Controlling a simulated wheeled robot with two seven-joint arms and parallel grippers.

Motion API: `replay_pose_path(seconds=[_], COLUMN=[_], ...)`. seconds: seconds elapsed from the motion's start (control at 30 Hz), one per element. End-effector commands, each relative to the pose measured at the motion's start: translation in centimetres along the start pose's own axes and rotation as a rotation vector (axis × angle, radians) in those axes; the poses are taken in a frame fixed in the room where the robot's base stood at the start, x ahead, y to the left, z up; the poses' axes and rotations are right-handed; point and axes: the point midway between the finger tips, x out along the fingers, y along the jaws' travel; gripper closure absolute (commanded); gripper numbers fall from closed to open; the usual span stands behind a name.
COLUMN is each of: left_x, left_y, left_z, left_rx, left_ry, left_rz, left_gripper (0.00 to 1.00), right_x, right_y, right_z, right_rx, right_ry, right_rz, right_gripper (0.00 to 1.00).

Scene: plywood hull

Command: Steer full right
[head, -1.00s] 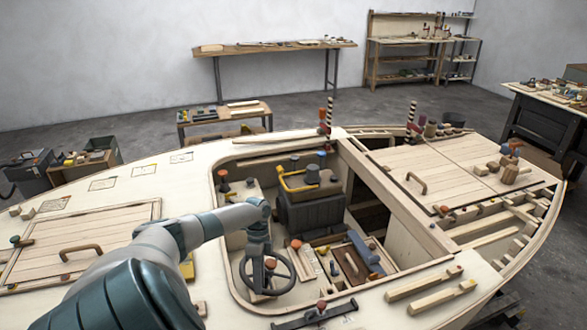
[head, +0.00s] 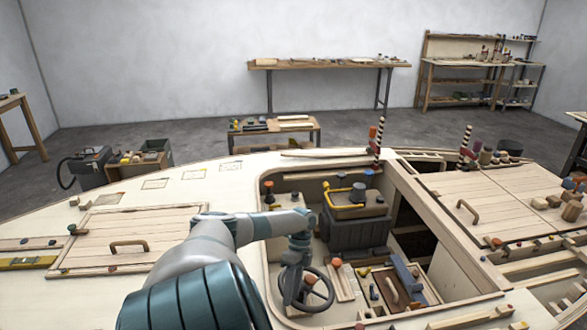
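The dark steering wheel (head: 331,292) stands in the open cockpit of the plywood hull, low in the middle of the head view. My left arm reaches in from the lower left, and its gripper (head: 291,288) points down at the left part of the wheel. The gripper overlaps the wheel's left side and hides part of the rim and hub. Its fingertips are too small and dark to tell whether they are closed on the rim. My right gripper is not in view.
A dark box with a yellow-handled tray (head: 357,232) stands behind the wheel in the cockpit. A wooden tray of parts (head: 428,291) lies to its right. Striped posts (head: 378,145) rise at the hull's far edge. A hatch with a wooden handle (head: 128,246) is at left.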

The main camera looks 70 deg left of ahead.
Motion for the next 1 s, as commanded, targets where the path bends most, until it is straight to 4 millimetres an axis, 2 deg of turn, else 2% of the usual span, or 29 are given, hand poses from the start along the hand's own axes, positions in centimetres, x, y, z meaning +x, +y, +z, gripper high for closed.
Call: replay_pose_path(seconds=[0.33,0.53,0.77,1.0], left_x=[-0.1,-1.4,-5.0,-9.9], left_y=[0.0,-0.1,-0.2,-0.3], left_z=[-0.2,-0.1,-0.1,-0.1], left_rx=[0.002,0.003,0.002,0.002], left_ry=[0.003,0.003,0.004,0.005], left_rz=[0.0,0.0,-0.003,-0.004], left_gripper=[0.64,0.64,0.64,0.64], right_x=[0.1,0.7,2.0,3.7], right_y=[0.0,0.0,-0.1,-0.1], right_z=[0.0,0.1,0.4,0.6], right_rx=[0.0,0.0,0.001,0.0], right_ry=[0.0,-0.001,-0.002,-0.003], right_rz=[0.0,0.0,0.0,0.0], right_gripper=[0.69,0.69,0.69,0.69])
